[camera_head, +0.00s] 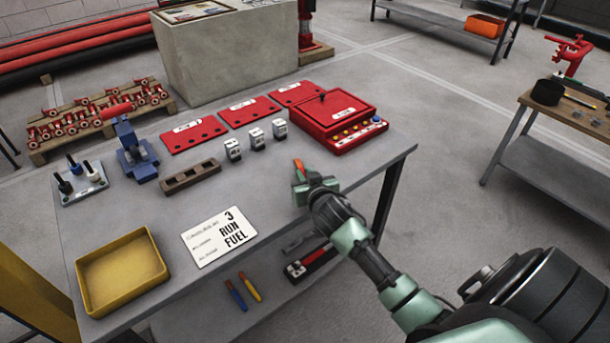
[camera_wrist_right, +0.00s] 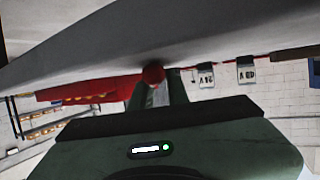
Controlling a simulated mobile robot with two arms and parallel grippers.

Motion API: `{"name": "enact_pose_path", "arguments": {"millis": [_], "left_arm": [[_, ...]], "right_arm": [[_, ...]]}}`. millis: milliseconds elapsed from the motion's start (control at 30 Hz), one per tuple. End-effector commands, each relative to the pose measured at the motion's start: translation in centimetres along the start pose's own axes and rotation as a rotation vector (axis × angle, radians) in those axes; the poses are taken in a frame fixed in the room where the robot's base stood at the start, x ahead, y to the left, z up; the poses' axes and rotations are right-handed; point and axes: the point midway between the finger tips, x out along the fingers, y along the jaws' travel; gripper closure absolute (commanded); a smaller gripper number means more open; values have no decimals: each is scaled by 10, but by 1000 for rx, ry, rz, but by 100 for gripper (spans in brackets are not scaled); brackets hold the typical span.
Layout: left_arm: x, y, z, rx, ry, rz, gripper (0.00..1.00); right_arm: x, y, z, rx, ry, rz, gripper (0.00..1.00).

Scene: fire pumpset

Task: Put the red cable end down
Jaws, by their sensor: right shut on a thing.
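My right gripper (camera_head: 301,178) is over the right part of the grey workbench (camera_head: 290,228), near its front edge. It is shut on a small red-orange piece, the red cable end (camera_head: 298,167), which sticks up past the fingers. In the right wrist view a round red tip of the cable end (camera_wrist_right: 153,74) shows at the fingers, close to a grey surface. I cannot tell whether it touches that surface. My left gripper is not in view.
The red control box (camera_head: 330,118) stands beyond the gripper. Small white-faced blocks (camera_head: 257,138) and a brown slotted block (camera_head: 190,176) are to its left. A white card (camera_head: 218,237) and a yellow tray (camera_head: 120,272) lie farther left. Bare benchtop surrounds the gripper.

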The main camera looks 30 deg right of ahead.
Motion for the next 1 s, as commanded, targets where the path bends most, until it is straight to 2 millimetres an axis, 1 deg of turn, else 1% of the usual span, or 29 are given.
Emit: {"name": "enact_pose_path", "arguments": {"millis": [200, 233, 267, 300, 567, 667, 767, 833, 1000], "left_arm": [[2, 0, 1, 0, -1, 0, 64], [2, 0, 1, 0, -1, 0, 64], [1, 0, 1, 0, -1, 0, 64], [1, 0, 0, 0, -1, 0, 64], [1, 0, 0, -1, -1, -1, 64], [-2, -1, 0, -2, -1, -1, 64], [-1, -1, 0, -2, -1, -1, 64], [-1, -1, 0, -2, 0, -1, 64], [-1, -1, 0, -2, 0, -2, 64]], "right_arm": [[1, 0, 4, 1, 0, 0, 100], [1, 0, 2, 1, 0, 1, 76], [1, 0, 2, 0, 0, 1, 68], [1, 0, 2, 0, 0, 1, 62], [1, 0, 2, 0, 0, 0, 62], [-1, 0, -3, -1, 1, 0, 62], [-11, 0, 0, 1, -1, -1, 62], [-24, 0, 1, 1, -2, 0, 62], [-62, 0, 0, 2, -1, -1, 62]]}}
